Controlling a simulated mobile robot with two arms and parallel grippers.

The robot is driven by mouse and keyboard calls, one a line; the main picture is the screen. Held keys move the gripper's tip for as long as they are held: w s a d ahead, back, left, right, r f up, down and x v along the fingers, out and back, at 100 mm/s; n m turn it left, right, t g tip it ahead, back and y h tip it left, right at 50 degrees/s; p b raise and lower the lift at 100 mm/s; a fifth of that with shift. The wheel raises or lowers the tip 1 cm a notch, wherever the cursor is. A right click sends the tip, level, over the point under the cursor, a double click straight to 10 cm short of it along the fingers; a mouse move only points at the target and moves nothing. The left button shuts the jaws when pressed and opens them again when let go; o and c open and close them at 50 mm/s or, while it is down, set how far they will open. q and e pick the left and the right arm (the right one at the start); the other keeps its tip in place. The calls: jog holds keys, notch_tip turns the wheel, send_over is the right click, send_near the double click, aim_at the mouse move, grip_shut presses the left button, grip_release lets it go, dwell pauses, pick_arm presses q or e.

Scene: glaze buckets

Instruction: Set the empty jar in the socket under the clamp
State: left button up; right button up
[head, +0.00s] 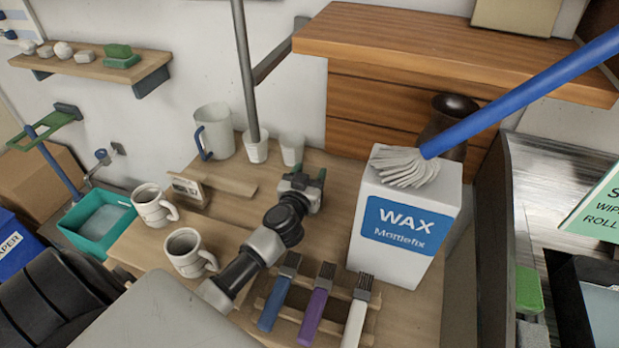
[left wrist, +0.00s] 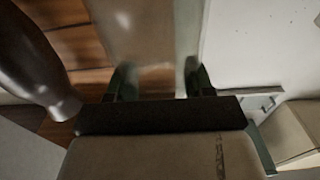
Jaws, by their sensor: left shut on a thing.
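My left gripper (head: 309,182) is shut on a pale, see-through jar (head: 291,150), near the back of the wooden bench. The jar looks upright and empty, though its lower part is hidden by the gripper. In the left wrist view the jar (left wrist: 150,40) shows blurred between the two dark fingers of the left gripper (left wrist: 160,82). A grey upright pole (head: 245,70) comes down to a white cup (head: 255,147) just left of the jar. I cannot clearly make out the clamp or the socket. My right gripper is not in view.
Two mugs (head: 153,207) (head: 187,253) and a larger jug (head: 214,132) stand left. Brushes (head: 312,318) lie on a front rack. A dark vase (head: 447,120) stands behind the box.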

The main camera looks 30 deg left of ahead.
pick_arm(q)
jog(key=shift+f, duration=0.1)
jog(key=o, duration=1.2)
